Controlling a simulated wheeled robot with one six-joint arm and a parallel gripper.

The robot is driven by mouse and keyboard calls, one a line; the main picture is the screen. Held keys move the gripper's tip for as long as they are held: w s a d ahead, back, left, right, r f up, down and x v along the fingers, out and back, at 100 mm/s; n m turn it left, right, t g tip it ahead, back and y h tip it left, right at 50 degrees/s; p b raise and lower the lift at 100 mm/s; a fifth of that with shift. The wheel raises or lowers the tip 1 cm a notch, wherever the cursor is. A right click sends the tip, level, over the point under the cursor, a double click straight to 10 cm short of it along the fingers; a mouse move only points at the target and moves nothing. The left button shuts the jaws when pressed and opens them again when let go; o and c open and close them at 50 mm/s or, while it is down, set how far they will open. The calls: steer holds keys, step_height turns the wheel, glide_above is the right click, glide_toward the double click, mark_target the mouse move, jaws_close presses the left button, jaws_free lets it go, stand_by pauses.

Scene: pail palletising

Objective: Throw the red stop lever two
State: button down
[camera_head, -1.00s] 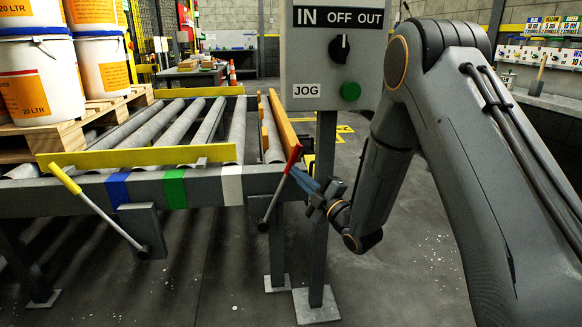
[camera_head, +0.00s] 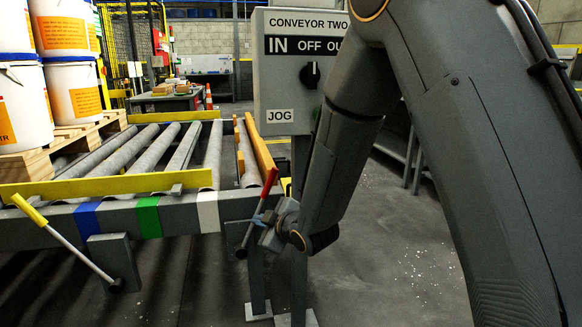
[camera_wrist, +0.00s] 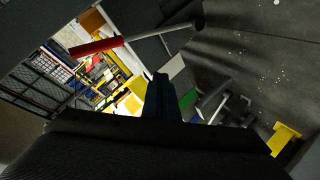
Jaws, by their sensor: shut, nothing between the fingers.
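The red stop lever has a red grip (camera_head: 270,182) on a thin rod (camera_head: 250,226) that leans up and to the right from its pivot near the conveyor's front right corner. My gripper (camera_head: 261,218) is shut and empty. Its tips appear at the rod, below the red grip; whether they touch it I cannot tell. A yellow-handled lever (camera_head: 30,210) leans up and left at the conveyor's left.
The control box (camera_head: 285,80) labelled conveyor two stands close behind my arm, partly hidden by it. The roller conveyor (camera_head: 170,207) carries blue, green and white marks. Pails (camera_head: 75,90) stand on a wooden pallet (camera_head: 30,160) at left. Open floor (camera_head: 400,260) lies at right.

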steer(key=s+d+m+g+h, duration=0.2)
steer(key=s+d+m+g, duration=0.15)
steer(key=s, duration=0.95)
steer(key=s+d+f+m+g+h, duration=0.1)
steer(key=s+d+m+g+h, duration=0.2)
steer(key=s, duration=0.9)
steer(key=s+d+m+g+h, duration=0.1)
steer(key=s+m+g+h, duration=0.3)
steer(key=s, duration=0.9)
steer(key=d+r+m+p, duration=0.2)
steer(key=d+r+p, duration=0.8)
steer(key=r+p, duration=0.2)
steer(key=d+r+m+y+p, duration=0.1)
steer(key=d+r+m+p, duration=0.2)
steer(key=d+r+p, duration=0.7)
step_height(320, 180, up, 4)
steer(key=p, duration=0.5)
steer(key=shift+d+f+m, duration=0.25)
steer(key=shift+d+m, duration=0.05)
steer(key=shift+m, duration=0.05)
steer(key=shift+g, duration=0.25)
